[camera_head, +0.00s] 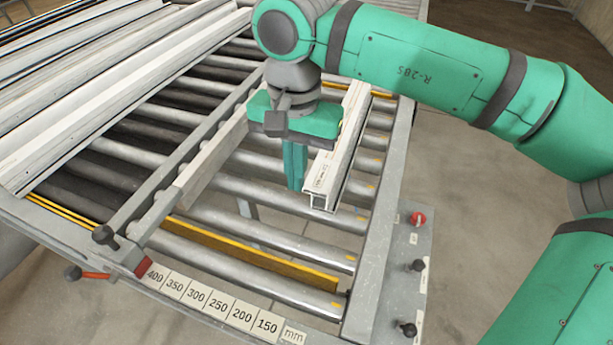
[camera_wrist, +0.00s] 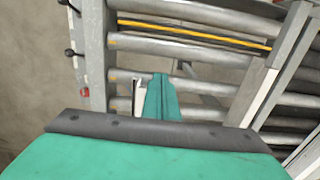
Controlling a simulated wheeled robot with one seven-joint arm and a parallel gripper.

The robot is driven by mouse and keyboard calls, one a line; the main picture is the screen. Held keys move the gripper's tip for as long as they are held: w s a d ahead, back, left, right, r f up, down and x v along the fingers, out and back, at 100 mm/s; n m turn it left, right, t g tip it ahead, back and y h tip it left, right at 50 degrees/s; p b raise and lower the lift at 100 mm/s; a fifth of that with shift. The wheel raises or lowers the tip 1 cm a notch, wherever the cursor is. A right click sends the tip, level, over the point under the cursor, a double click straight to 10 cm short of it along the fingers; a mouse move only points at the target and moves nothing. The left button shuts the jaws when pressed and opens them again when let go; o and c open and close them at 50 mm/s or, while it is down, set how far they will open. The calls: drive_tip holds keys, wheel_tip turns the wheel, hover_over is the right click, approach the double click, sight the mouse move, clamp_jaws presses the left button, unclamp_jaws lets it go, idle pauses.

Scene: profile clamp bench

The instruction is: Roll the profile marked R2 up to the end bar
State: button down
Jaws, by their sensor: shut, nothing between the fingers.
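One pale hollow profile (camera_head: 342,150) lies across the rollers near the right side rail, its open end towards the front; dark marks on it are too small to read. It also shows in the wrist view (camera_wrist: 138,92), partly hidden. My gripper (camera_head: 294,185) is shut and empty, pointing down just left of the profile's near end. In the wrist view its green fingers (camera_wrist: 162,98) are beside the profile; I cannot tell if they touch. A yellow bar (camera_head: 250,256), perhaps the end bar, runs parallel to the rollers at the front, with a clear gap to the profile.
Several long pale profiles (camera_head: 110,85) lie at the left. A grey clamp rail (camera_head: 165,180) with a pale face stands left of my gripper. The right side rail (camera_head: 388,215) carries a red knob (camera_head: 418,218). A millimetre scale (camera_head: 218,308) lines the front edge. The front rollers are clear.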

drive_tip(key=w+d+f, duration=0.1)
drive_tip(key=w+f, duration=0.3)
drive_tip(key=f, duration=0.6)
drive_tip(key=shift+d, duration=0.35)
drive_tip(key=shift+w, duration=0.1)
